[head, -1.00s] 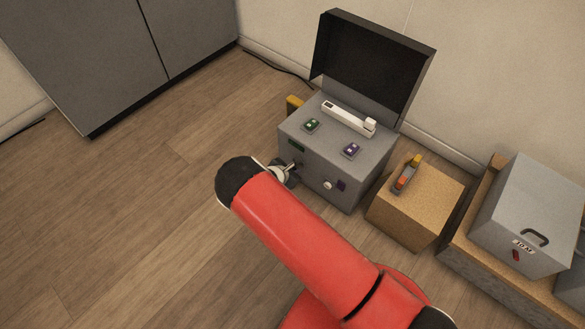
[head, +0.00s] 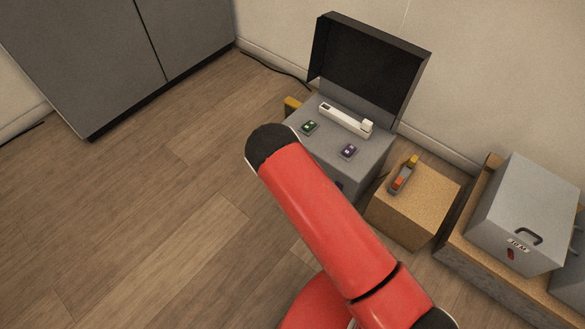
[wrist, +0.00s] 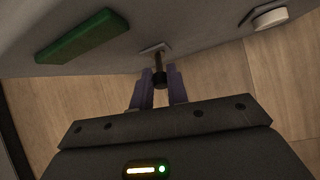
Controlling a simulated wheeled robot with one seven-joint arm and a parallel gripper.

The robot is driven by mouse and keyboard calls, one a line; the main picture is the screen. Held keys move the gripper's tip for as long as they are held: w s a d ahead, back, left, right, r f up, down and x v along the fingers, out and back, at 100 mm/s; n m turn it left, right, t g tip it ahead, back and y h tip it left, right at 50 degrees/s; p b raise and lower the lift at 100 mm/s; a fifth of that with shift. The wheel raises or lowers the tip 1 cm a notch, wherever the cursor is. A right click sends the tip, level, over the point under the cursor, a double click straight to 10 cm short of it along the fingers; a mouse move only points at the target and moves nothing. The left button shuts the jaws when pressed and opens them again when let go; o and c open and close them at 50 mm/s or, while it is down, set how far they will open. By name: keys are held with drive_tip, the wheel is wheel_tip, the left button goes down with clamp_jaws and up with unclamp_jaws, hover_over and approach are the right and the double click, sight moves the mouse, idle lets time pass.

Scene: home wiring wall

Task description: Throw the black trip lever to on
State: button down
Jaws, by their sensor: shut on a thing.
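In the wrist view a short lever (wrist: 158,60) with a black end sticks out of the grey box's face (wrist: 205,52) from a small pale mount. My gripper (wrist: 160,82) is shut on the lever's black end, one purple-grey finger on each side. The fingers partly cover the tip. In the head view the grey box (head: 368,160) stands on the floor with its dark lid (head: 368,72) raised. My red arm hides the lever, my gripper and most of the box's front there.
A green plate (wrist: 80,36) is left of the lever, and a white round knob (wrist: 270,17) is right. The box top carries a white bar (head: 345,119) and two small switches. A cork-coloured block (head: 425,207) and another grey box (head: 520,215) stand right. Floor at left is clear.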

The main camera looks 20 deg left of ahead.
drive_tip(key=c, duration=1.4)
unclamp_jaws()
drive_tip(key=v, duration=0.7)
drive_tip(key=shift+s+r, duration=0.25)
drive_tip(key=shift+r, duration=0.05)
